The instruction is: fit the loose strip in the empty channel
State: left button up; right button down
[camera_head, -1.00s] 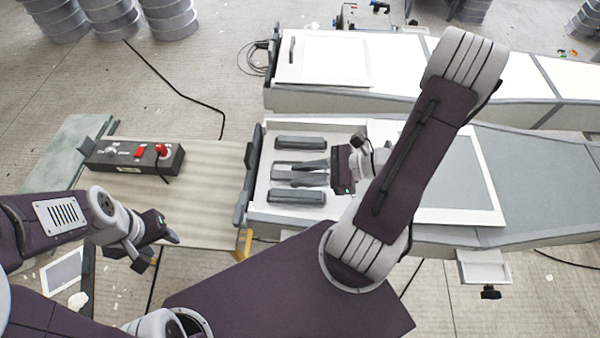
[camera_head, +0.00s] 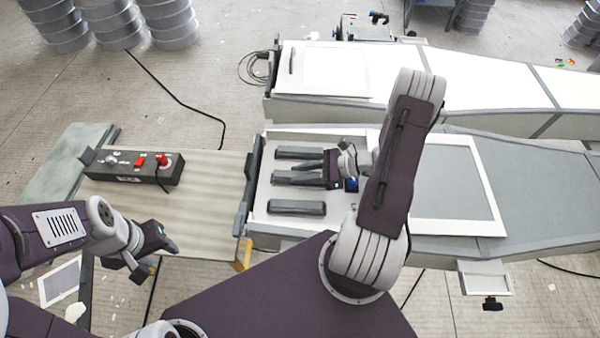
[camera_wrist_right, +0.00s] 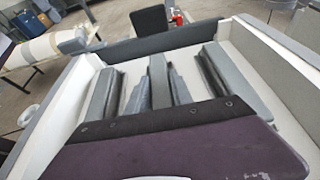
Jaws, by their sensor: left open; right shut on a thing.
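Three dark grey strips lie side by side in the white-floored recess of the near mould (camera_head: 262,195): a far strip (camera_head: 300,153), a middle strip (camera_head: 288,178) and a near strip (camera_head: 297,207). My right gripper (camera_head: 312,171) is over the right part of the middle strip and shut on it. In the right wrist view the middle strip (camera_wrist_right: 158,80) runs between the two fingers. The gripper hides its near end, and I cannot make out an empty channel. My left gripper (camera_head: 153,256) is open and empty, left of the mould and apart from it.
A control box (camera_head: 133,167) with a red knob stands on the pale bench left of the mould. A white frame (camera_head: 485,190) lies on the mould's right part. A second long mould (camera_head: 480,75) stands behind. A cable (camera_head: 180,98) runs over the floor.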

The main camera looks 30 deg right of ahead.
jog(key=c, duration=1.5)
grip_release()
jog(key=shift+f, duration=0.1)
jog(key=shift+c, duration=0.2)
jog(key=o, duration=0.4)
